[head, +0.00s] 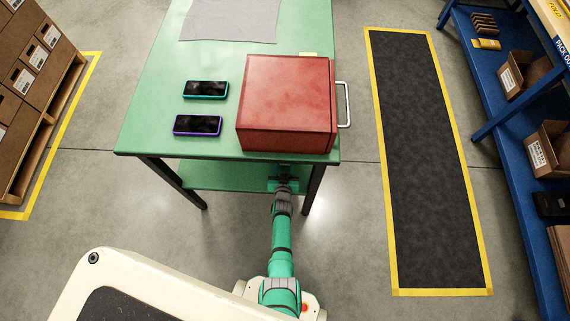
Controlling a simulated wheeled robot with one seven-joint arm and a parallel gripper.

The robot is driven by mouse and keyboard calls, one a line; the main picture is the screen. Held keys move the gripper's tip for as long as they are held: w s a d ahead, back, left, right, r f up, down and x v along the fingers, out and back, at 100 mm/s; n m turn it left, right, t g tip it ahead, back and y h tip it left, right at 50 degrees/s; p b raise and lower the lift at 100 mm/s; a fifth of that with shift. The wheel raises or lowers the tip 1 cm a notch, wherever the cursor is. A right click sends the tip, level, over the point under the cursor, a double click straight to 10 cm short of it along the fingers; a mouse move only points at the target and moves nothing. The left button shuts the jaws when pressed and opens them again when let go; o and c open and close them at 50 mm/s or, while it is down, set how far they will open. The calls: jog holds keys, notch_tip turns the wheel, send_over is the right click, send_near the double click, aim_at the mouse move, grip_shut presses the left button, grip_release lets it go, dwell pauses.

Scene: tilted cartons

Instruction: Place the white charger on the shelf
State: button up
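I see no white charger in the head view. My gripper (285,182) is at the front edge of the green table, below the red box, with its fingers partly hidden by the tabletop edge. I cannot tell whether it is open or holds anything. A green lower shelf (222,177) shows under the tabletop, and its visible part is bare. My gripper overlaps the right part of this shelf in the picture. Most of the shelf is hidden under the tabletop.
On the green tabletop (165,100) are a red box (288,105) with a side handle, two phones (205,89) (197,125) and a grey cloth (232,18). Stacked cartons (30,60) stand left. A blue rack (500,125) with cartons stands right. A dark mat (420,150) lies between.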

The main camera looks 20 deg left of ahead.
jog(key=o, duration=1.1)
jog(key=shift+f, duration=0.1)
jog(key=shift+c, duration=0.2)
jog(key=shift+v, duration=0.95)
jog(key=v, duration=1)
jog(key=shift+s, duration=0.1)
jog(key=s+d+r+m+t+h, duration=0.1)
jog(key=s+d+r, duration=0.5)
jog(key=s+r, duration=0.55)
jog(key=s+d+r+m+t+h, duration=0.15)
jog(key=s+d+r, duration=0.35)
jog(key=s+r, duration=0.65)
jog(key=s+d+r, duration=0.1)
jog(key=r, duration=0.6)
jog(key=s+d+r+h, duration=0.1)
jog(key=s+d+r, duration=0.1)
jog(key=r, duration=0.5)
jog(key=shift+s+m, duration=0.2)
jog(key=shift+m, duration=0.15)
